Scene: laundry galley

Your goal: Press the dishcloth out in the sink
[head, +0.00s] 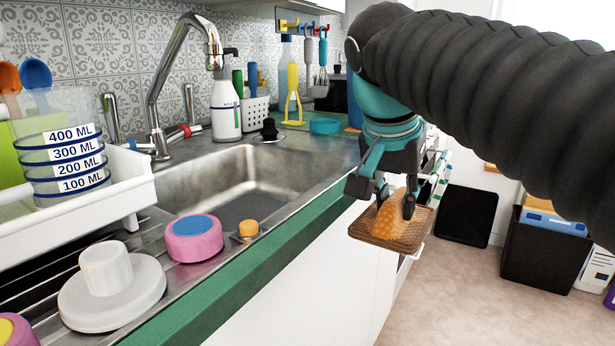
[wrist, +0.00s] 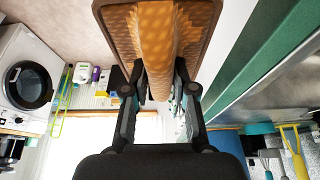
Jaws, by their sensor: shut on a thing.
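My gripper (head: 396,203) is shut on the dishcloth (head: 400,236), an orange, waffle-patterned ridge on a flat brown square with a darker border. It is held in the air to the right of the counter's front edge, outside the sink. In the wrist view the fingers (wrist: 158,80) pinch the orange ridge of the dishcloth (wrist: 156,40) from both sides, and the brown part spreads to either side. The steel sink (head: 237,178) is left of my gripper, and its visible basin looks empty. The faucet (head: 158,90) arches over its far left side.
A pink and blue round sponge (head: 194,238), a small orange-topped piece (head: 248,229) and a grey-white lidded disc (head: 112,285) stand along the near counter. A green strip (head: 270,245) edges the counter. A soap bottle (head: 225,108) stands behind the sink. A dark bin (head: 545,235) is on the floor.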

